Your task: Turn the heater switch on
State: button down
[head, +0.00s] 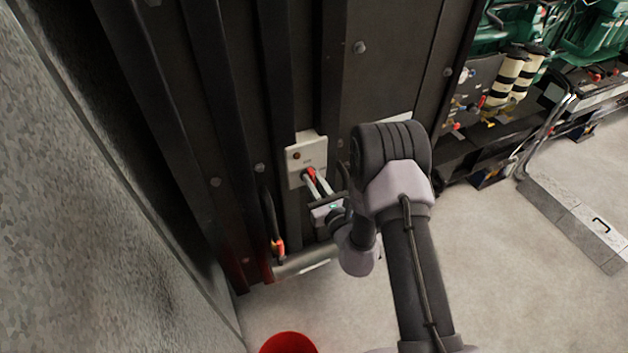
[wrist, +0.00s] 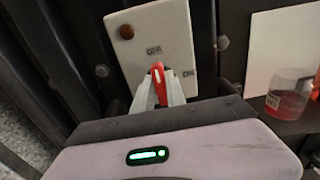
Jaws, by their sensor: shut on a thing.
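The heater switch is a pale box (head: 306,155) on the dark ribbed panel, with a red lever (head: 311,174) and a dark reddish-brown round lamp. In the wrist view the switch box (wrist: 160,38) carries the words OFF, above the lever, and ON, to its lower right. My gripper (head: 311,178) reaches the box from the lower right. In the wrist view my gripper (wrist: 157,85) has its two pale fingers shut on the red lever (wrist: 158,76), one on each side.
A clear cup with red liquid (wrist: 288,92) stands right of the switch before a white sheet (wrist: 285,45). A pipe with an orange-red fitting (head: 278,248) is below the box. A red round object (head: 287,343) is on the floor. Green machinery (head: 585,40) stands at upper right.

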jog(key=shift+m, duration=0.4)
jog(key=m, duration=0.4)
jog(key=shift+w+d, duration=0.1)
jog(key=shift+d, duration=0.05)
jog(key=m, duration=0.4)
jog(key=shift+w+d+m, duration=0.1)
jog(key=shift+m, duration=0.2)
jog(key=shift+d+f+m+p, duration=0.15)
jog(key=shift+m+p, duration=0.1)
jog(key=shift+m, duration=1.85)
jog(key=shift+f+m+p, duration=0.15)
jog(key=shift+m+p, duration=0.05)
jog(key=shift+m, duration=1.9)
jog(key=c, duration=1.4)
grip_release()
jog(key=shift+o, duration=0.2)
jog(key=shift+f, duration=0.1)
